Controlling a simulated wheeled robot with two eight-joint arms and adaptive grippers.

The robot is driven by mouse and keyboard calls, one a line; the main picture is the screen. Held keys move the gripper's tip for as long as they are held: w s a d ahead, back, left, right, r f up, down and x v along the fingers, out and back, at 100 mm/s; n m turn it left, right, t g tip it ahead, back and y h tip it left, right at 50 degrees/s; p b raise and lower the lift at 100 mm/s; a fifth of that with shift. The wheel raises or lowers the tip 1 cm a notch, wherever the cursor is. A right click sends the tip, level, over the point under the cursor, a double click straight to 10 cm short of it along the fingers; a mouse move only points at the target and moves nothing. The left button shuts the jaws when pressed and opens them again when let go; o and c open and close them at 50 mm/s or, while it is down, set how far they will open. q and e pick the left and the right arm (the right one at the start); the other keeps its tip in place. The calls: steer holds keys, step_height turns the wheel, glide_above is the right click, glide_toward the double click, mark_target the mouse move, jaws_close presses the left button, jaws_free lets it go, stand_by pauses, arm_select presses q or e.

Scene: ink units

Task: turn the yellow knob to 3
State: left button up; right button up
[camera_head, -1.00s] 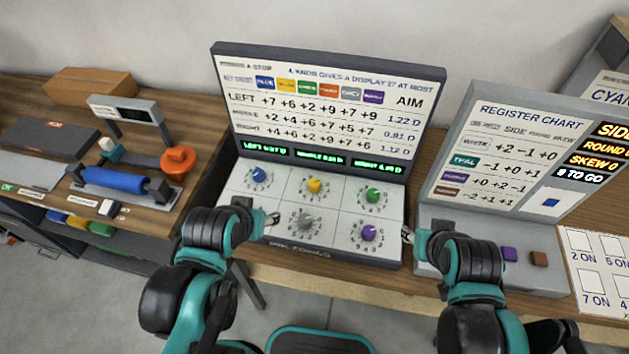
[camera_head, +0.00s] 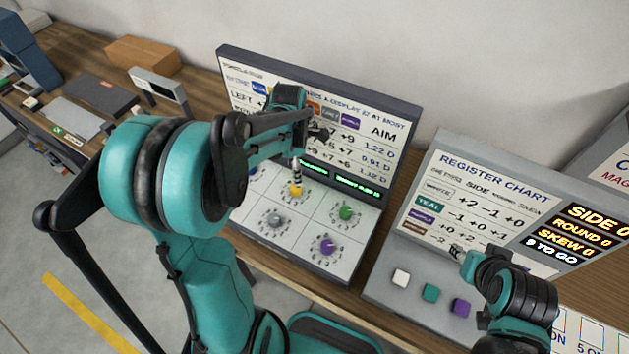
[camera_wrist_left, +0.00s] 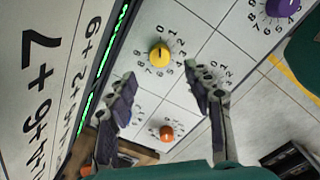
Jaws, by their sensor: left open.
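The yellow knob (camera_head: 295,190) is in the top row of the knob panel, with a ring of numbers around it. It also shows in the left wrist view (camera_wrist_left: 159,55), where its exact setting is too small to read surely. My left gripper (camera_head: 297,163) is over the panel, close above the yellow knob. In the left wrist view my left gripper (camera_wrist_left: 162,90) is open and empty, with its fingers apart and the knob beyond the tips. My right gripper (camera_head: 457,252) is by the register chart; its opening is too small to tell.
Near the yellow knob are the green knob (camera_head: 346,213), grey knob (camera_head: 273,221) and purple knob (camera_head: 325,246). An orange knob (camera_wrist_left: 166,133) shows in the wrist view. The upright chart board (camera_head: 385,112) stands behind. The register unit (camera_head: 440,215) is at right.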

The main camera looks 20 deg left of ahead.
mark_target(296, 189)
arm_select(q)
steer(key=shift+a+f, duration=0.1)
steer(key=shift+f, duration=0.25)
step_height(296, 189, down, 7)
steer(key=shift+f+b, duration=0.15)
steer(key=shift+b, duration=1)
steer(key=c, duration=1.2)
